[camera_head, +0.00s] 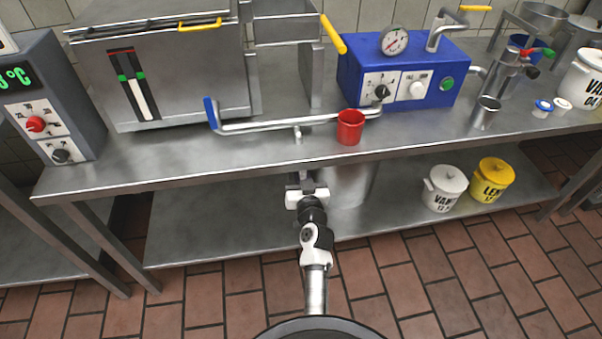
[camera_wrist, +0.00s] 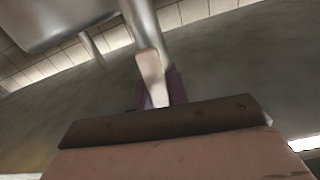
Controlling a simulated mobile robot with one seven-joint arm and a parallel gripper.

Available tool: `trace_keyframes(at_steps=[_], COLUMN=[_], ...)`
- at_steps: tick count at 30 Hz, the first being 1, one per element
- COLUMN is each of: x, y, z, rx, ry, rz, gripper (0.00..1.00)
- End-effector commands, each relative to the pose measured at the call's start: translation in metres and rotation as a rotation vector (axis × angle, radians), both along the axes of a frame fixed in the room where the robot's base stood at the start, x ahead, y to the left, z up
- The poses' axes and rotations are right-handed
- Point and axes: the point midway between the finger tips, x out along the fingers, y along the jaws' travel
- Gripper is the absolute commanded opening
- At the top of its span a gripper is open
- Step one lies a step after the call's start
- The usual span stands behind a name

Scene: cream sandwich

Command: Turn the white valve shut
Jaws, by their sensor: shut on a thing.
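The white valve handle (camera_wrist: 152,76) shows in the wrist view as a pale, flat lever beside a steel pipe (camera_wrist: 143,22). My gripper (camera_wrist: 160,92) is shut on this lever, with its dark purplish fingers on both sides of the lever's near end. In the head view my gripper (camera_head: 302,178) is at the front edge of the steel table, below the short stub of the horizontal steel pipe (camera_head: 260,125). The white handle cannot be made out there. Its exact angle to the pipe is hard to judge.
A red cup (camera_head: 350,128) stands on the steel table (camera_head: 190,155) just right of the pipe stub. A blue lever (camera_head: 211,114) is at the pipe's left end. A blue machine (camera_head: 430,80) stands behind. White (camera_head: 443,188) and yellow (camera_head: 491,180) pots sit on the lower shelf.

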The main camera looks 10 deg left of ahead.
Motion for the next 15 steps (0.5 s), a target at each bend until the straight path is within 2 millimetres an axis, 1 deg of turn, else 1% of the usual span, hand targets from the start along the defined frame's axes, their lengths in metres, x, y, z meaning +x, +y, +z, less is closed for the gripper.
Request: trace_keyframes(at_steps=[8,15], x=[0.002,0.005], y=[-0.005,-0.012], z=[-0.001,-0.003], rx=[0.123,0.319], ry=[0.042,0.112], rz=[-0.002,-0.002], gripper=[0.00,0.00])
